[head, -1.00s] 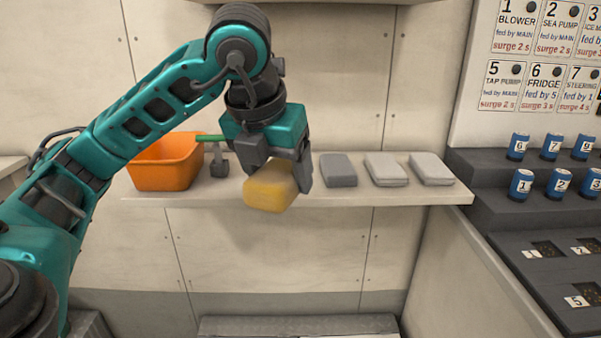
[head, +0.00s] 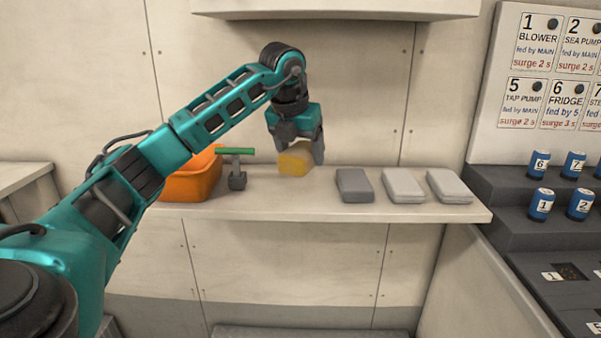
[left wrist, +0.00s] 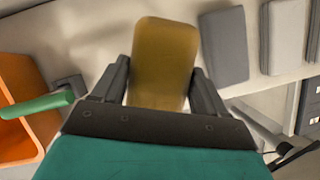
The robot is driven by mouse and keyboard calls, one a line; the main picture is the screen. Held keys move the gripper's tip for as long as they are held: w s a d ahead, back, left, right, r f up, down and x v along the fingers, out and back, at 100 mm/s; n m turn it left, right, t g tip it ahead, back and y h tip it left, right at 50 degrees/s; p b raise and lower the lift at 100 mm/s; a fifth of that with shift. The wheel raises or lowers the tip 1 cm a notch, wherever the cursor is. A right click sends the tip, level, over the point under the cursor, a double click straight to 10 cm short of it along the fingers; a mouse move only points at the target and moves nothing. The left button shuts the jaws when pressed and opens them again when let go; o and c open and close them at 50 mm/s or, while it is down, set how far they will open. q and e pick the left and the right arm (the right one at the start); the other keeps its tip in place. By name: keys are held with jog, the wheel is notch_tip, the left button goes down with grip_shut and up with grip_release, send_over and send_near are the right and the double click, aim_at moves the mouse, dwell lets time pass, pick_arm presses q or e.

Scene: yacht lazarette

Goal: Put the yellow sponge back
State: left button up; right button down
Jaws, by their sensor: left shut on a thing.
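The yellow sponge (head: 295,160) is between the fingers of my left gripper (head: 298,150), which is shut on it. In the head view it is over the shelf (head: 300,208), between a green-handled tool and a dark grey block. Whether it touches the shelf I cannot tell. In the left wrist view the sponge (left wrist: 165,65) stands out between the two dark fingers of the gripper (left wrist: 163,88), with shelf surface around it. My right gripper is in neither view.
An orange bin (head: 192,182) and the green-handled tool (head: 236,165) stand left of the sponge. A dark grey block (head: 354,185) and two light grey blocks (head: 403,186) (head: 449,186) lie to the right. An upper shelf (head: 335,10) hangs above. Blue numbered cylinders (head: 541,205) stand at far right.

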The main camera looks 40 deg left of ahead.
aim_at(300, 190)
pick_arm(q)
notch_tip(300, 190, down, 5)
jog(key=shift+s+r+b, duration=0.1)
jog(key=shift+b, duration=0.4)
jog(key=shift+w+a+f, duration=0.15)
jog(key=shift+w+f, duration=0.05)
jog(key=shift+f, duration=0.1)
jog(key=shift+r, duration=0.1)
jog(key=shift+f, duration=0.2)
jog(key=o, duration=0.9)
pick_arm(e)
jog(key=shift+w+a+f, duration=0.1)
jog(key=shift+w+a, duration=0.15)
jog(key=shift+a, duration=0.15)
pick_arm(q)
jog(key=shift+r, duration=0.1)
